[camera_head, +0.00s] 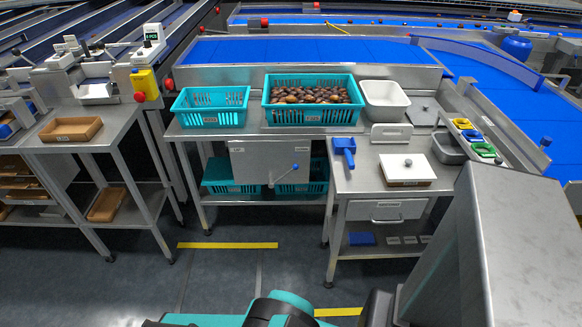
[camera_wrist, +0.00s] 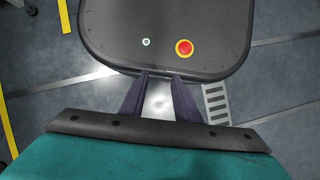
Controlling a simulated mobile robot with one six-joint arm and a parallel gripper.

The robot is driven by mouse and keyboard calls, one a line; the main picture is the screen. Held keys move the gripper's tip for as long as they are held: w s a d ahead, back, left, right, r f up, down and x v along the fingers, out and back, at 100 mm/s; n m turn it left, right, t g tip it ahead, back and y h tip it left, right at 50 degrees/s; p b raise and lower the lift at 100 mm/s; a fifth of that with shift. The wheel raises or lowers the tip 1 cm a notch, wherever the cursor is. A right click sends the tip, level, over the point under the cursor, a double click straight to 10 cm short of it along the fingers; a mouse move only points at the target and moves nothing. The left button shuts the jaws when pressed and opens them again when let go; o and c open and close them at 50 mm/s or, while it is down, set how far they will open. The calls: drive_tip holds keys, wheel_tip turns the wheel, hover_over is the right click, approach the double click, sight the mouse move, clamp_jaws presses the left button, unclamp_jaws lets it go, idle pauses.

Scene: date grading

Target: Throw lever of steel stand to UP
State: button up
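The steel stand (camera_head: 215,132) is in the middle of the head view, with a grey panel (camera_head: 250,165) on its front. Its lever (camera_head: 283,177) is a thin rod on the panel's right side, slanting up to the right to a blue knob (camera_head: 295,167). Small labels on the panel are too small to read. My gripper (camera_wrist: 159,76) shows in the wrist view, its two dark fingers apart with nothing between them. It points down over my own base and the floor, away from the stand. The head view does not clearly show the gripper.
Teal crates, one empty (camera_head: 210,107) and one full of dates (camera_head: 312,101), stand on the steel stand. A steel table (camera_head: 355,178) with a blue scoop (camera_head: 344,150) adjoins it at the right. Another table (camera_head: 85,147) is at the left. Open floor with yellow strips (camera_head: 228,245) lies in front.

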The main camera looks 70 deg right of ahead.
drive_tip(key=w+d+r+n+t+h+b, duration=0.1)
drive_tip(key=w+d+r, duration=0.1)
drive_tip(key=w+d, duration=0.45)
drive_tip(key=w+d+r+n+t+h, duration=0.15)
drive_tip(key=w+d, duration=0.25)
drive_tip(key=d, duration=0.6)
drive_tip(key=w+d+r+n+b, duration=0.1)
drive_tip(key=w+d+r+n, duration=0.15)
drive_tip(key=w+d, duration=0.45)
drive_tip(key=s+d+r+n+h+b, duration=0.1)
drive_tip(key=d+r, duration=0.2)
drive_tip(key=d, duration=0.6)
drive_tip(key=d+r+h, duration=0.1)
drive_tip(key=d+r, duration=0.3)
drive_tip(key=d, duration=0.5)
drive_tip(key=n+g+h+b, duration=0.1)
drive_tip(key=n+h+b, duration=0.1)
drive_tip(key=n+h, duration=0.2)
approach(294, 167)
drive_tip(key=v, duration=0.5)
drive_tip(key=shift+w+r, duration=0.15)
drive_tip(key=shift+w, duration=0.05)
drive_tip(key=x, duration=1.3)
drive_tip(key=shift+s+d+f, duration=0.2)
drive_tip(key=shift+f, duration=0.1)
